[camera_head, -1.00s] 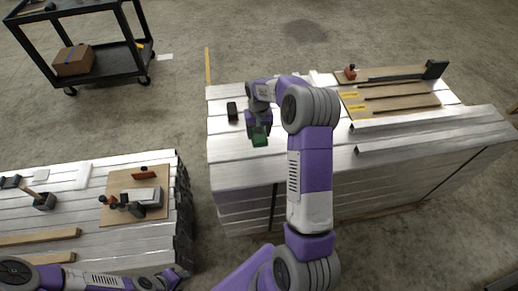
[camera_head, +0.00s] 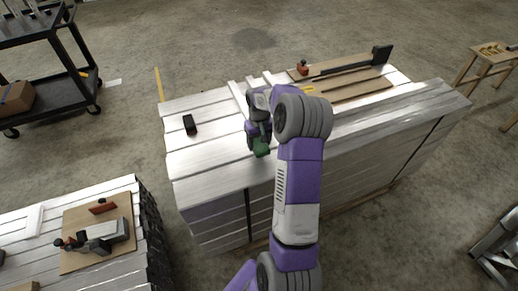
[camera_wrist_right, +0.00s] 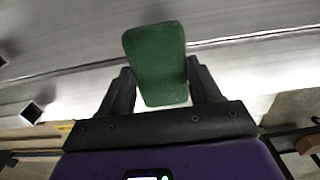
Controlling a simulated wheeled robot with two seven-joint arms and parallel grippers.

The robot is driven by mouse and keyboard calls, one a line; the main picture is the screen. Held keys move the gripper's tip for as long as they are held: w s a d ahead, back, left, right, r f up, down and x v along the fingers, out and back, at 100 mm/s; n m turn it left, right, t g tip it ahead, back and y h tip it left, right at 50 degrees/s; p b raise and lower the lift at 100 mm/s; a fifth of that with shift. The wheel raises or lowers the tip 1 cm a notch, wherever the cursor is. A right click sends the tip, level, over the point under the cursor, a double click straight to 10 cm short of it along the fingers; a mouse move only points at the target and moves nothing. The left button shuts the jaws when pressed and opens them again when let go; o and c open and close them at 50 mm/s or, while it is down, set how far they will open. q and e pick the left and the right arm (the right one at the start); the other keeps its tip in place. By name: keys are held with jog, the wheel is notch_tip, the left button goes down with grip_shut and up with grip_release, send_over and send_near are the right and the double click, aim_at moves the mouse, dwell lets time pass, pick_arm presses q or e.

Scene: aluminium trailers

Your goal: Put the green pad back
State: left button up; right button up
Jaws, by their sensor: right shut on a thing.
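The green pad (camera_wrist_right: 157,60) is held between the two fingers of my right gripper (camera_wrist_right: 160,85) in the right wrist view. In the head view my right gripper (camera_head: 260,143) points down over the near left part of the aluminium stack, with the green pad (camera_head: 261,150) at its tips. Whether the pad touches the stack's top is hard to tell. My left gripper is out of view.
A black block (camera_head: 190,124) lies on the stack's left end. Brown boards (camera_head: 345,88) with a red-handled tool (camera_head: 303,67) lie along its far side. A lower stack with a wooden board (camera_head: 82,259) stands at lower left. A black cart (camera_head: 60,85) stands behind on the floor.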

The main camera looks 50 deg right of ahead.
aim_at(259, 143)
notch_tip(259, 143, down, 3)
jog(key=shift+f+b, duration=0.15)
jog(key=shift+b, duration=0.2)
jog(key=shift+f, duration=0.1)
jog(key=shift+f, duration=0.15)
jog(key=o, duration=1)
notch_tip(259, 143, up, 12)
jog(key=p, duration=0.3)
jog(key=shift+r, duration=0.25)
